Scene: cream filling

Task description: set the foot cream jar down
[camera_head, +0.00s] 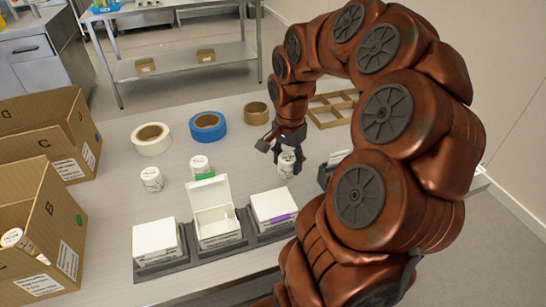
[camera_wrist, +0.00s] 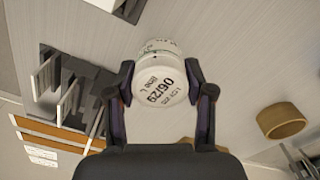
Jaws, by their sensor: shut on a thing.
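My gripper (camera_head: 286,150) is shut on the foot cream jar (camera_head: 287,164), a small white jar with a printed label. In the wrist view the jar (camera_wrist: 164,83) sits between the two fingertips, with the print "06/29" facing the camera. My gripper (camera_wrist: 165,88) hides part of the jar's sides. The jar is over the grey table (camera_head: 130,205), right of the open white box (camera_head: 211,211). I cannot tell whether its base touches the table.
Two white jars (camera_head: 151,179) (camera_head: 201,165) stand at the left. Closed boxes (camera_head: 155,238) (camera_head: 271,206) flank the open box in dark holders. Tape rolls (camera_head: 152,138) (camera_head: 208,126) (camera_head: 256,112), a wooden divider (camera_head: 334,108) and cardboard cartons (camera_head: 47,231) surround the free table space.

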